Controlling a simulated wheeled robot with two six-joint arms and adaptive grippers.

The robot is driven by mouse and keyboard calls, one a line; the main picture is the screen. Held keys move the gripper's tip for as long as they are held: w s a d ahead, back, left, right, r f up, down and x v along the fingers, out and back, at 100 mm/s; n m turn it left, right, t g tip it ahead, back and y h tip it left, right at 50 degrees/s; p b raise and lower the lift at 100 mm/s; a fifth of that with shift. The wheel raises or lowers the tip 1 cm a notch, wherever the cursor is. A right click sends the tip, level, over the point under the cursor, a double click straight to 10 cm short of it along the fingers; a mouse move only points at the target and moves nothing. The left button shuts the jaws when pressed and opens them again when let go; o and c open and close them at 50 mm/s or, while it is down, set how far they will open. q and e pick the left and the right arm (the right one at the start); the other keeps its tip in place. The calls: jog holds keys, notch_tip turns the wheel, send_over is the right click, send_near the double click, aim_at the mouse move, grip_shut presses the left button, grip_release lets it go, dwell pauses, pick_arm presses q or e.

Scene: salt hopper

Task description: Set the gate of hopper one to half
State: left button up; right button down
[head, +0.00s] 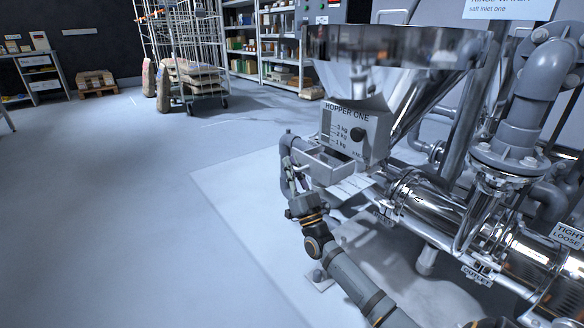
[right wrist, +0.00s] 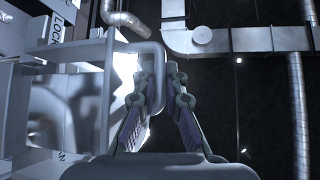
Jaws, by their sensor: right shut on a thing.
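Hopper one (head: 392,45) is a shiny steel funnel at the upper middle right of the head view. Its grey front plate (head: 352,133) carries the name and a kg scale. Below the plate, a grey box-like gate part (head: 332,165) sticks out to the left. A grey bent handle (head: 285,143) is at its left end. My right gripper (head: 290,180) reaches up from below and is shut on this handle. In the right wrist view the bent handle (right wrist: 158,62) passes down between the two fingers (right wrist: 158,100). The gate's exact setting cannot be read. My left gripper is out of view.
Steel pipework (head: 440,212) and a thick grey elbow pipe (head: 535,80) crowd the right side. A wire cage trolley (head: 185,45) with sacks stands at the back. Open floor (head: 110,210) lies to the left.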

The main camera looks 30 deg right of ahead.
aim_at(300, 155)
jog(key=d+p, duration=0.1)
jog(key=d, duration=0.2)
jog(key=shift+w+d, duration=0.15)
jog(key=shift+d, duration=0.35)
jog(key=c, duration=1.7)
grip_release()
jog(key=v, duration=1.2)
jog(key=shift+f, duration=0.1)
jog(key=shift+a, duration=0.1)
